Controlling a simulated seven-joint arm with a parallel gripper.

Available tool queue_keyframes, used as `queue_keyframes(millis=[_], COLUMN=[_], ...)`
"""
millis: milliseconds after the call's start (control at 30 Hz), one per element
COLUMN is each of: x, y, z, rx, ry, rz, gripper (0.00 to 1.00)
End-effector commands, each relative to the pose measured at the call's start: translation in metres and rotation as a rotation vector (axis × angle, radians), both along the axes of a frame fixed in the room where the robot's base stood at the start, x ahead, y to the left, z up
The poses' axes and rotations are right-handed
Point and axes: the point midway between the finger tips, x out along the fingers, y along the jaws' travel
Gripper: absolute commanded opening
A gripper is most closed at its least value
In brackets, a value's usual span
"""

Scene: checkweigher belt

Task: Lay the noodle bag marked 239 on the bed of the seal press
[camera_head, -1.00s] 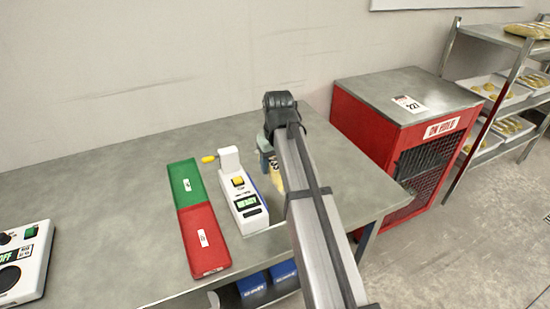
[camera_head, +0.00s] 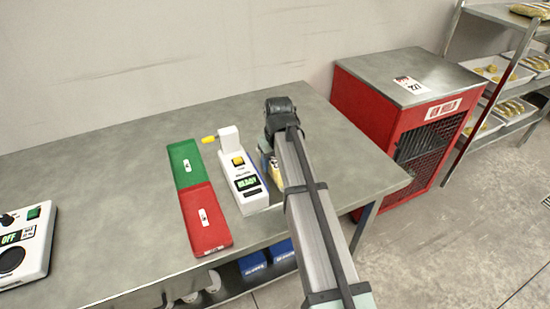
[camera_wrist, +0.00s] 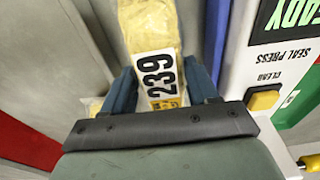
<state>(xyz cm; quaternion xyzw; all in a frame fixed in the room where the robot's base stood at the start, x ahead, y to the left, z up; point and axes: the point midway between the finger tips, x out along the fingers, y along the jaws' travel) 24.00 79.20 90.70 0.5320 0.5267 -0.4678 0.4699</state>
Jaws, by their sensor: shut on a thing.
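The noodle bag marked 239 (camera_wrist: 150,35) is yellow with a white label. In the wrist view it is between the two blue fingers of my gripper (camera_wrist: 160,85), which is shut on it. In the head view my gripper (camera_head: 265,150) is beside the right side of the white seal press (camera_head: 243,190), and only a yellow sliver of the bag (camera_head: 277,172) shows past my arm. The press display reads READY. The press also shows at the right of the wrist view (camera_wrist: 250,62).
A green and red tray (camera_head: 205,215) lies left of the press. A white control box (camera_head: 25,240) marked OFF is at the far left. A red cage marked ON HOLD (camera_head: 405,125) stands right of the table (camera_head: 120,180). Shelves with bags are beyond it. The table's back left is clear.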

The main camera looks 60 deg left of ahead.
Motion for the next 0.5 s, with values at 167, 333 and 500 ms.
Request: queue_keyframes(millis=[167,333,500], x=[0.0000,0.0000,0.0000], y=[0.0001,0.0001,0.0000], z=[-0.0003,-0.0003,-0.0002], rx=[0.001,0.001,0.000], ry=[0.000,0.000,0.000], rz=[0.000,0.000,0.000], gripper=[0.12,0.12,0.62])
